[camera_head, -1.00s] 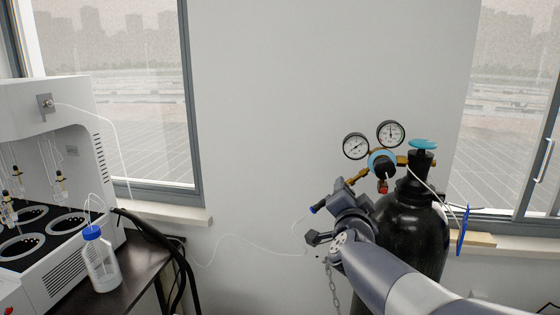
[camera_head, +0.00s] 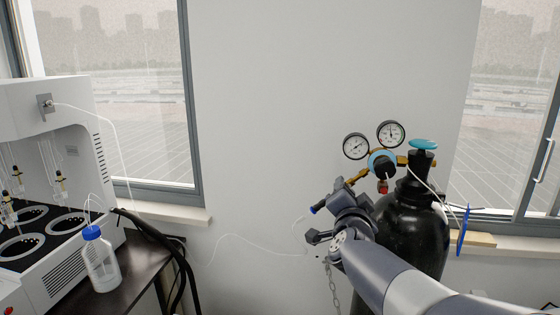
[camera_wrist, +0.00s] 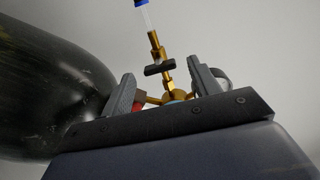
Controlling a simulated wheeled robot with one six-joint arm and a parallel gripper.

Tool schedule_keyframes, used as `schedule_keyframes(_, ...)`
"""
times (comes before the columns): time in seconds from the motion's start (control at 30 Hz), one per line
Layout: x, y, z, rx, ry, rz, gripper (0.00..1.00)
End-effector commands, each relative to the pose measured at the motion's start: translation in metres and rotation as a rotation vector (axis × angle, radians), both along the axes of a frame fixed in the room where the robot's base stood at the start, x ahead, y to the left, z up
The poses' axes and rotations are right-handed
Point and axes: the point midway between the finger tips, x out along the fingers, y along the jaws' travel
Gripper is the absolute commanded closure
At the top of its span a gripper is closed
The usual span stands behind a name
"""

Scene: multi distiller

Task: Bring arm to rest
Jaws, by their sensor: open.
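My gripper (camera_head: 343,200) is at the end of my grey arm, which reaches in from the lower right in front of the black gas cylinder (camera_head: 412,235). In the wrist view my gripper (camera_wrist: 163,88) has its two fingers spread apart. The brass regulator fitting (camera_wrist: 167,80) shows between and beyond the fingers. I cannot tell whether the fingers touch it. The cylinder also fills the left of the wrist view (camera_wrist: 50,90).
A white distiller (camera_head: 60,190) stands on a dark table (camera_head: 130,270) at the left, with a blue-capped bottle (camera_head: 101,262) beside it. Black hoses (camera_head: 165,245) and a thin clear tube (camera_head: 235,237) run towards the middle. A chain (camera_head: 333,285) hangs below my gripper.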

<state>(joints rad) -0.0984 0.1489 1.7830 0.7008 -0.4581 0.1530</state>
Motion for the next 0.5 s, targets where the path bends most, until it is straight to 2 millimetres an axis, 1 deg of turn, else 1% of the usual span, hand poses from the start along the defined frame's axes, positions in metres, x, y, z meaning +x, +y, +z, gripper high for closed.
schedule_keyframes(0.03, 0.009, -0.002, 0.000, -0.001, 0.002, -0.001, 0.42)
schedule_keyframes(0.17, 0.029, -0.006, 0.000, -0.001, 0.002, -0.001, 0.42)
schedule_keyframes(0.23, 0.028, -0.006, 0.005, -0.046, 0.012, 0.000, 0.42)
schedule_keyframes(0.4, 0.028, -0.005, 0.005, -0.155, 0.033, 0.000, 0.42)
schedule_keyframes(0.43, 0.024, -0.004, 0.003, -0.165, 0.031, 0.001, 0.42)
schedule_keyframes(0.5, 0.012, -0.002, 0.000, -0.163, 0.028, 0.002, 0.42)
